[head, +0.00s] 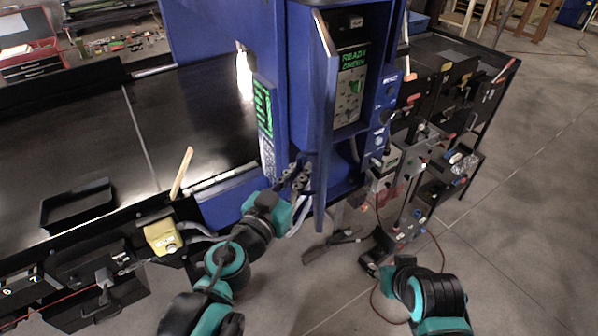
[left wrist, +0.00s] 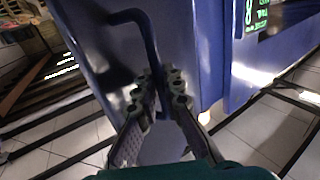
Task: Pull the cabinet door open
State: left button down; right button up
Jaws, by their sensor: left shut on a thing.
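The blue cabinet door (head: 322,130) stands swung out from the blue cabinet (head: 215,35), edge-on in the head view. Behind it the inside shows a grey panel (head: 350,90) with a green-lit screen. My left gripper (head: 298,177) is at the door's outer face. In the left wrist view, the dark bent door handle (left wrist: 147,40) runs down from the door (left wrist: 100,50) between the fingertips of my left gripper (left wrist: 163,88), which is shut on it. My right gripper (head: 335,243) is low, right of the door's bottom edge, apart from it; its finger gap is unclear.
A conveyor (head: 165,110) runs left of the cabinet, with a black tray (head: 78,207) and a wooden stick (head: 182,172) on it. A yellow box (head: 162,237) is at its front edge. A cluttered equipment rack (head: 430,130) stands right of the door. Floor at right is clear.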

dwell(0.3)
pick_arm(q)
jog(key=c, duration=1.6)
grip_release()
jog(key=shift+w, duration=0.1)
jog(key=shift+v, duration=3.75)
